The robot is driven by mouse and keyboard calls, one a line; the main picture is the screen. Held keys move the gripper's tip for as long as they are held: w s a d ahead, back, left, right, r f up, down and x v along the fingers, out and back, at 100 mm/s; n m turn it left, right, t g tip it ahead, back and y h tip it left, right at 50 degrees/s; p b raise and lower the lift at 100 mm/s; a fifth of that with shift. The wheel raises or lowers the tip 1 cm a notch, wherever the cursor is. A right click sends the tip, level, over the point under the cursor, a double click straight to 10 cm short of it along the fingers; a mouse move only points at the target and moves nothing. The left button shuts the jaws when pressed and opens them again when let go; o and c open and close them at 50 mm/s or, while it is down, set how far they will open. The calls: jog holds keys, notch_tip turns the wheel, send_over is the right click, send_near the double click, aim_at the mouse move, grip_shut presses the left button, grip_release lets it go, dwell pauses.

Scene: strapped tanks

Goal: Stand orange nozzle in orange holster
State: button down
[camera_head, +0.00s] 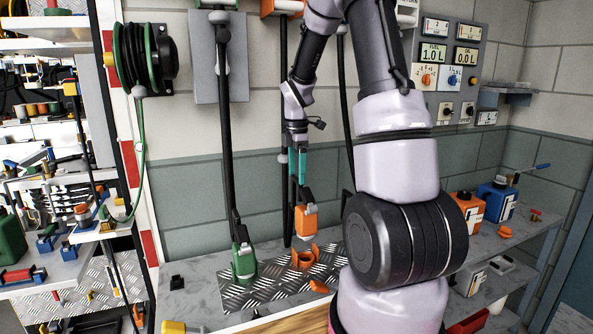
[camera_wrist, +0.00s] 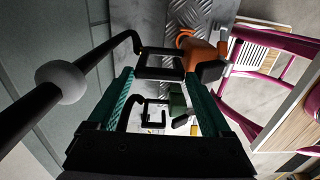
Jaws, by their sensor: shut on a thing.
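My gripper (camera_head: 297,168), with teal fingers, is shut on the black handle of the orange nozzle (camera_head: 306,220). The nozzle hangs roughly upright below the fingers. The orange holster (camera_head: 303,259) stands on the metal plate just below the nozzle, with a small gap seeming to show between them. In the wrist view, the gripper (camera_wrist: 160,78) has the black handle loop between its fingers. The orange nozzle body (camera_wrist: 204,54) lies beyond it, and part of the orange holster (camera_wrist: 184,38) shows beside it. The nozzle's tip and the holster's opening cannot be made out clearly.
A green nozzle (camera_head: 243,260) stands on the same tread plate (camera_head: 268,293) to the left, its black hose rising beside the wall. Another black hose runs close to my gripper. An orange tank (camera_head: 467,207) and a blue tank (camera_head: 497,200) stand on the right bench.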

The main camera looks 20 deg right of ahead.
jog(key=shift+f, duration=3.95)
grip_release()
jog(key=shift+r, duration=0.1)
notch_tip(320, 180, up, 11)
jog(key=shift+f, duration=0.15)
jog(key=s+a+r+m+t+y, duration=0.1)
jog(key=s+a+r+m+t, duration=0.2)
jog(key=s+r+m, duration=0.6)
jog(key=s+a+r+m+t+y, duration=0.1)
jog(key=s+a+r+m+t, duration=0.3)
jog(key=s+r+m, duration=0.5)
jog(key=s+a+m, duration=0.1)
jog(key=s+m, duration=0.3)
jog(key=shift+s+a, duration=0.2)
jog(key=shift+s, duration=0.2)
